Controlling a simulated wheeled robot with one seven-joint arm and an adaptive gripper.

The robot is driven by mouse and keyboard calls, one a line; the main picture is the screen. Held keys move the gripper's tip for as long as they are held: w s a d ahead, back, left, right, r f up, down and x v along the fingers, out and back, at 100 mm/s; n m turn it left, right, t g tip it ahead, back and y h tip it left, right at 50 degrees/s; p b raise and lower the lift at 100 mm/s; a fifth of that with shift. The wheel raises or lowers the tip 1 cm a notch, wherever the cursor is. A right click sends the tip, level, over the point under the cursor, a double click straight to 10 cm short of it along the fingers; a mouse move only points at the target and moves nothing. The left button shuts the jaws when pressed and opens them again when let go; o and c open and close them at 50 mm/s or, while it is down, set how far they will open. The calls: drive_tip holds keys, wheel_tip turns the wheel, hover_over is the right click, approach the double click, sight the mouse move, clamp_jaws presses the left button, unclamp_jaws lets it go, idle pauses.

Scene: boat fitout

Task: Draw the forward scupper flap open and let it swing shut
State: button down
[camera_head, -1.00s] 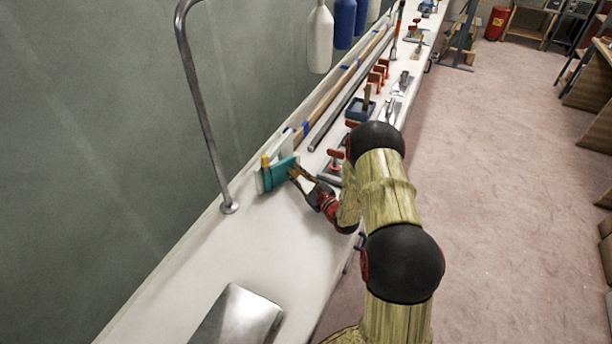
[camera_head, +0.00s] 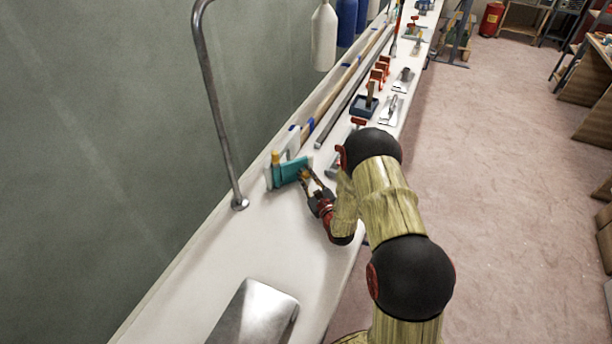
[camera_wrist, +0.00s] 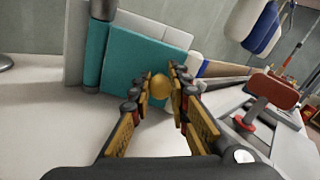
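The teal scupper flap (camera_head: 294,169) hangs from an upright teal hinge post with a yellow top (camera_head: 276,158), against a pale panel on the white ledge. In the wrist view the flap (camera_wrist: 136,62) fills the upper middle, with the post (camera_wrist: 94,50) at its left edge. A round yellow knob (camera_wrist: 161,87) sticks out from the flap towards me. My gripper (camera_wrist: 162,82) has a finger on each side of the knob. The fingers look spread, with the knob between them; firm contact is not visible. The flap's exact angle is hard to tell.
A bent metal rail (camera_head: 217,110) rises from the ledge left of the flap. A red-topped fitting (camera_wrist: 271,91) stands close right of my gripper. A metal plate (camera_head: 254,315) lies on the near ledge. Several tools and fittings line the far ledge.

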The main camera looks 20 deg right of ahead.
drive_tip(key=c, duration=1.7)
unclamp_jaws()
drive_tip(key=shift+o, duration=0.2)
drive_tip(key=s, duration=1.2)
drive_tip(key=shift+d, duration=0.2)
